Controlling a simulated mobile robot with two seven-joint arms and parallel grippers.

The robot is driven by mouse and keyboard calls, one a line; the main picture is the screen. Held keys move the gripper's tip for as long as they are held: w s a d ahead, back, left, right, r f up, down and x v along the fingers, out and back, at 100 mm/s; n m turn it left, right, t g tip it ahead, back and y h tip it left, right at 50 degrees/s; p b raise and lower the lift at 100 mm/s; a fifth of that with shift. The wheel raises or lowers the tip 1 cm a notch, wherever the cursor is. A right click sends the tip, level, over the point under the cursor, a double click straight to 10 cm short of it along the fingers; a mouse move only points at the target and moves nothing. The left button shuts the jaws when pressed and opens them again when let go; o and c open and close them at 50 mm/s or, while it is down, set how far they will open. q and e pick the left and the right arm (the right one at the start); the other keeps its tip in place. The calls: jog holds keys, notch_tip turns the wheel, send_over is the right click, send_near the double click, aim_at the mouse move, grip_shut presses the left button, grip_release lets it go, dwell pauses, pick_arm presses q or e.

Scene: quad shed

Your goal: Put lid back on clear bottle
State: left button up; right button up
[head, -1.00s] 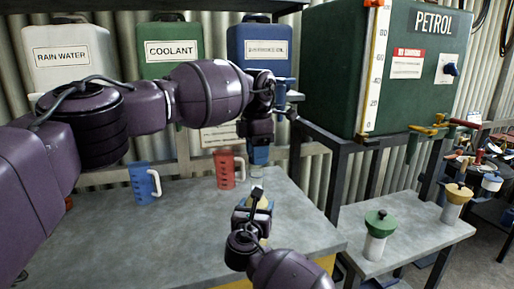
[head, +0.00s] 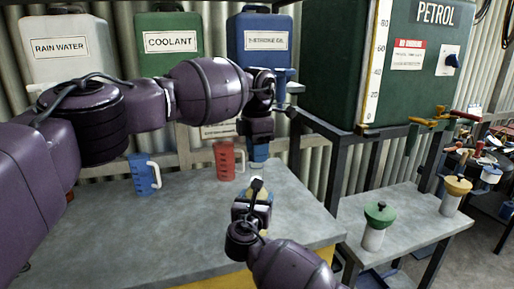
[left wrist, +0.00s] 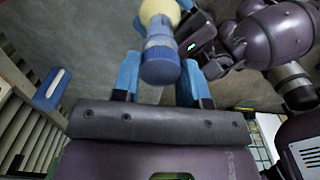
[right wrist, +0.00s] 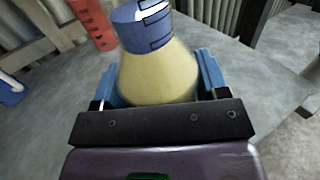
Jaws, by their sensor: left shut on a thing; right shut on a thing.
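My right gripper (right wrist: 157,88) is shut on a bottle with a cream-yellow tapered body (right wrist: 158,72). The bottle also shows at the top of the left wrist view (left wrist: 160,10). My left gripper (left wrist: 160,88) is shut on a blue round lid (left wrist: 160,62), which lies in line with the bottle. In the right wrist view a blue shape (right wrist: 138,28) overlaps the bottle's top. I cannot tell whether lid and bottle touch. In the head view my left gripper (head: 258,152) is above and behind my right gripper (head: 256,192), over the grey table.
A blue jug (head: 141,174) and a red jug (head: 224,161) stand on the grey table (head: 180,235). A lower side table holds a green-lidded container (head: 377,228) and a yellow-lidded one (head: 454,196). The petrol tank (head: 340,60) is at the back right. The table's left front is clear.

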pick_arm(q)
jog(key=shift+f, duration=0.55)
dwell(0.5)
pick_arm(e)
jog(key=c, duration=0.5)
pick_arm(q)
jog(key=m, duration=1.9)
jog(key=shift+s+m, duration=0.1)
jog(key=shift+m, duration=0.3)
jog(key=m, duration=0.7)
pick_arm(e)
jog(key=shift+o, duration=0.2)
pick_arm(q)
jog(key=o, duration=0.9)
jog(key=shift+f, duration=0.1)
jog(key=shift+o, duration=0.2)
